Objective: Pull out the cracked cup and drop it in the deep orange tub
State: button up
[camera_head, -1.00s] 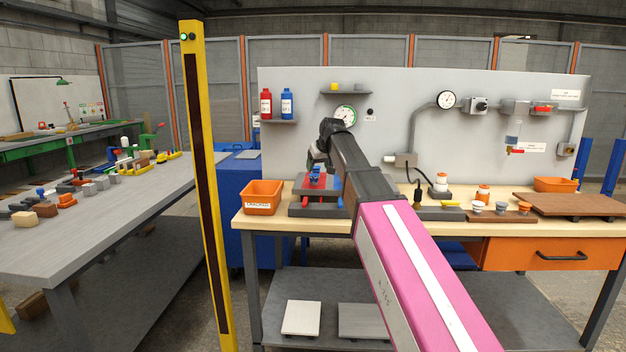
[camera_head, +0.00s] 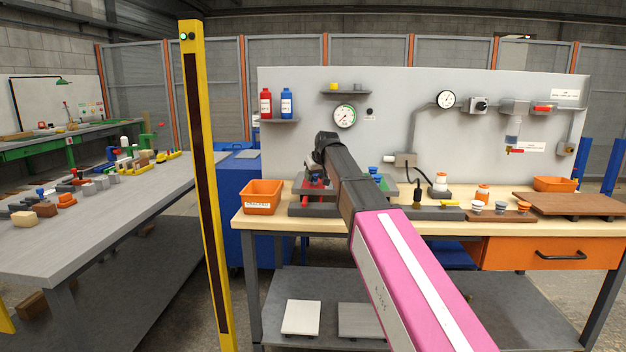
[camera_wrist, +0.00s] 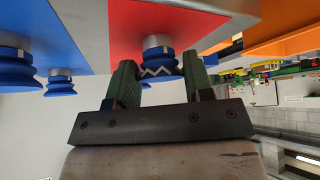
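In the wrist view a blue ribbed cup with a white zigzag crack mark (camera_wrist: 158,66) sits on a grey stem on a red panel (camera_wrist: 128,22). My gripper (camera_wrist: 158,74) has its two green fingers apart, one on each side of this cup. I cannot tell whether they touch it. In the head view my gripper (camera_head: 314,172) is low over the red area of the board (camera_head: 297,208), mostly hidden by my arm. The orange tub (camera_head: 262,198), with a white label, stands on the bench left of the board.
More blue cups (camera_wrist: 60,80) sit on the blue panel beside the red one in the wrist view. A shallower orange bin (camera_head: 555,184) stands at the bench's right end, behind a brown board (camera_head: 570,203). A yellow post (camera_head: 205,190) rises in front, left of the bench.

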jog(key=c, duration=0.4)
jog(key=shift+c, duration=0.2)
jog(key=shift+r, duration=0.2)
jog(key=shift+r, duration=0.35)
jog(key=shift+r, duration=0.7)
jog(key=shift+r, duration=2.2)
